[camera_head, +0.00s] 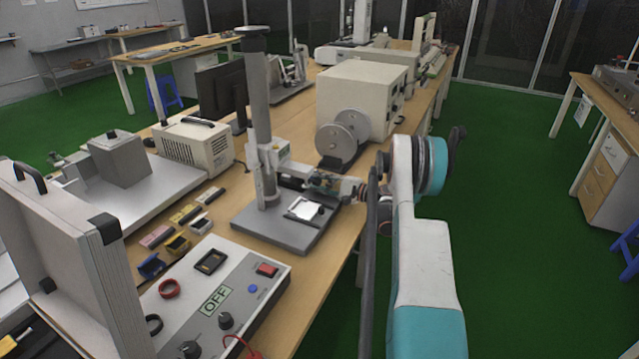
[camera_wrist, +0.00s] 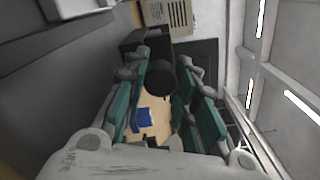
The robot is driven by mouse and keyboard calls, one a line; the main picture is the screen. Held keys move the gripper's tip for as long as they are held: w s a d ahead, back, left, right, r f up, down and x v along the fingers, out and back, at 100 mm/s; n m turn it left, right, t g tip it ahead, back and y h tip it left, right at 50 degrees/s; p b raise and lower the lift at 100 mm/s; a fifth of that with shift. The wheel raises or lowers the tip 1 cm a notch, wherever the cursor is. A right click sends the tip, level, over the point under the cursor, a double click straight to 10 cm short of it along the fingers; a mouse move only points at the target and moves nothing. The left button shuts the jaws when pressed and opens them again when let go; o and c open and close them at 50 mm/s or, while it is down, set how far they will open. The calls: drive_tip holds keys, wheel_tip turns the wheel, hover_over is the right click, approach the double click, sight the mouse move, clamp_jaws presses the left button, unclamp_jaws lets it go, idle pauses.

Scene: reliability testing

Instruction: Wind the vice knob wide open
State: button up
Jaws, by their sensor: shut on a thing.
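The vice (camera_head: 304,209) is a small dark-framed fixture with a white top, on the grey base plate of a test stand. A dark knob (camera_head: 321,210) shows at its right side. My gripper (camera_head: 325,183) reaches in from the right, just above and beside the vice. In the wrist view, my gripper (camera_wrist: 164,88) has its green-padded fingers on either side of a round black knob (camera_wrist: 161,78), shut on it. The contact between fingertips and knob is partly hidden.
The test stand's column (camera_head: 259,110) rises behind the vice. A cream machine with two grey discs (camera_head: 337,140) stands behind my gripper.

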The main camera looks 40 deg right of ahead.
drive_tip(key=shift+f, duration=0.1)
drive_tip(key=o, duration=1.1)
drive_tip(key=shift+c, duration=0.2)
drive_tip(key=shift+s, duration=0.1)
drive_tip(key=v, duration=1.1)
drive_tip(key=shift+s+d, duration=0.15)
drive_tip(key=shift+s, duration=0.25)
